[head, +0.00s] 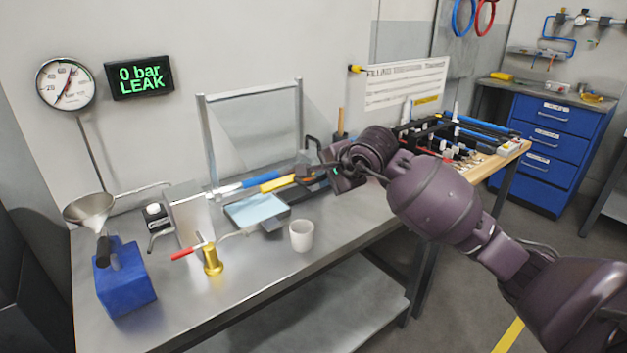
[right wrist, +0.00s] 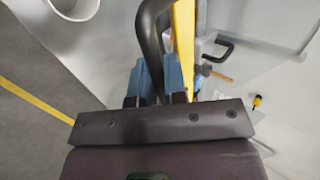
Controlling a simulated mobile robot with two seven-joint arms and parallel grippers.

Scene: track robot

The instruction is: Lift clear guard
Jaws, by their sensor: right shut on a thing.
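The clear guard (head: 255,130) is a see-through panel in a grey metal frame. It stands upright at the back of the steel bench, against the wall side. My right gripper (head: 318,170) is low over the bench, to the right of the guard's lower right corner. In the right wrist view its blue-tipped fingers (right wrist: 157,82) are shut on a black curved handle (right wrist: 150,30). A yellow bar (right wrist: 183,40) runs right beside the fingers. I cannot tell whether the handle joins the guard. My left gripper is not in view.
On the bench (head: 335,240) stand a white cup (head: 302,236), a brass fitting with red lever (head: 212,259), a pale blue pad (head: 256,209) and a blue block (head: 125,280). A funnel (head: 90,208) is at left. The front right of the bench is clear. A display (head: 139,78) reads "0 bar LEAK".

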